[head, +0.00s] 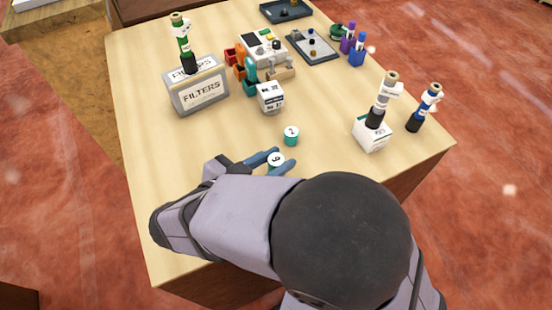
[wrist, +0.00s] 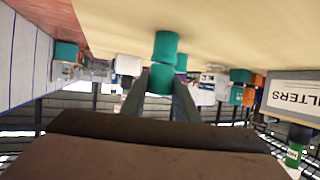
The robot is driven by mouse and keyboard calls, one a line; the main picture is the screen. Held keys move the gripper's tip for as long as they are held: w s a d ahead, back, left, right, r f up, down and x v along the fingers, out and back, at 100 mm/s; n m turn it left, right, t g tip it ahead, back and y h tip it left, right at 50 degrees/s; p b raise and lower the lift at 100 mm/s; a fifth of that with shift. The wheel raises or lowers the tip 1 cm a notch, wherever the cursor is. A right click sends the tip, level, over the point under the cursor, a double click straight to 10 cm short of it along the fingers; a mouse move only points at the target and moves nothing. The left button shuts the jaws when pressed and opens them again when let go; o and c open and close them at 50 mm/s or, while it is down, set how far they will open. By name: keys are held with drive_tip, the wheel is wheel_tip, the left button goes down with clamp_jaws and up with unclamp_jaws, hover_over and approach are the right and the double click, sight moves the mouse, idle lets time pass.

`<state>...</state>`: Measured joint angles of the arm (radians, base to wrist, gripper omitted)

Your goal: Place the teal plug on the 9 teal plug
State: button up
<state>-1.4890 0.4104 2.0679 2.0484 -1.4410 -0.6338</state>
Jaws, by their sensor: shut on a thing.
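My gripper (head: 271,162) is shut on a teal plug (head: 276,161) near the front of the table. Its white top bears a digit that reads as 6 or 9. In the wrist view, which looks upside down, the held teal plug (wrist: 162,78) is between the fingertips, with another teal section (wrist: 165,46) on its table side. I cannot tell whether these are one plug or two stacked. A second teal plug (head: 291,136) with a dark digit on its white top, perhaps a 2, stands upright just beyond, apart from my gripper. It shows partly hidden in the wrist view (wrist: 181,63).
Beyond stand a white labelled cube (head: 271,98), a dispenser with coloured bins (head: 264,52) and a FILTERS box (head: 203,92) with a green-banded tube. At right, a white block (head: 372,135) carries a tube beside a blue one (head: 424,108). The table's front left is fairly clear.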

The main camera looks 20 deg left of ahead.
drive_tip(key=o, duration=1.1)
drive_tip(key=shift+f, duration=0.1)
drive_tip(key=shift+s+a+r, duration=0.1)
drive_tip(key=shift+r, duration=0.1)
drive_tip(key=b+v, duration=0.2)
drive_tip(key=v, duration=0.9)
drive_tip(key=shift+s+a+r, duration=0.15)
drive_tip(key=shift+s, duration=0.15)
